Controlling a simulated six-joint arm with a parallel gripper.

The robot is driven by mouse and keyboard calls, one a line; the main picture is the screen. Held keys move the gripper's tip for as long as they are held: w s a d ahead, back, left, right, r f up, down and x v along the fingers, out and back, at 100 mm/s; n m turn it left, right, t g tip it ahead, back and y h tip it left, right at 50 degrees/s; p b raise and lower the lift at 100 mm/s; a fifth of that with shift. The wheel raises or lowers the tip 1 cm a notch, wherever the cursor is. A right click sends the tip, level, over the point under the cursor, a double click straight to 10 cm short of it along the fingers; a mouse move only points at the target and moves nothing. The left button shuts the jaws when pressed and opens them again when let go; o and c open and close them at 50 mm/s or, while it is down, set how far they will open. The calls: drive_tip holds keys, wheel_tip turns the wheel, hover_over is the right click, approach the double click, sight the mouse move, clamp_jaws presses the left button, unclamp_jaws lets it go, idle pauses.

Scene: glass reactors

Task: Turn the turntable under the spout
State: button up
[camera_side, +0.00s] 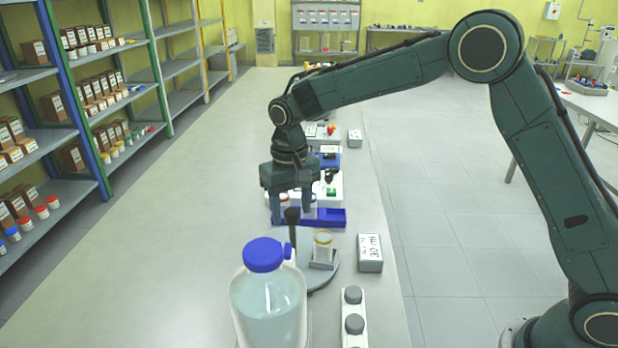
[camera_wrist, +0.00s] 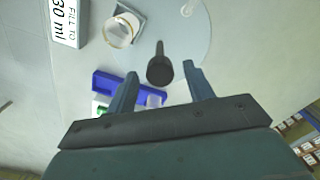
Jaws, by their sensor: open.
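The turntable is a grey disc (camera_side: 322,279) on the bench, and its pale face shows in the wrist view (camera_wrist: 199,45). A dark upright handle (camera_side: 292,217) stands on it, and in the wrist view its round top (camera_wrist: 160,71) lies between my fingertips. A small glass jar with a yellow rim (camera_side: 323,241) stands in a square holder on the disc; it also shows in the wrist view (camera_wrist: 121,31). My gripper (camera_side: 291,211) is open, pointing down above the handle. I cannot tell whether the fingers touch it. The spout is not clearly visible.
A large blue-capped bottle (camera_side: 268,295) stands in front, partly covering the turntable. A "30 ml" sign (camera_side: 370,253) and a panel with grey knobs (camera_side: 354,322) are at right. A blue tray (camera_side: 325,218) sits behind. The bench's left side is clear.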

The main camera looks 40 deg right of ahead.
drive_tip(key=shift+f, duration=0.2)
clamp_jaws()
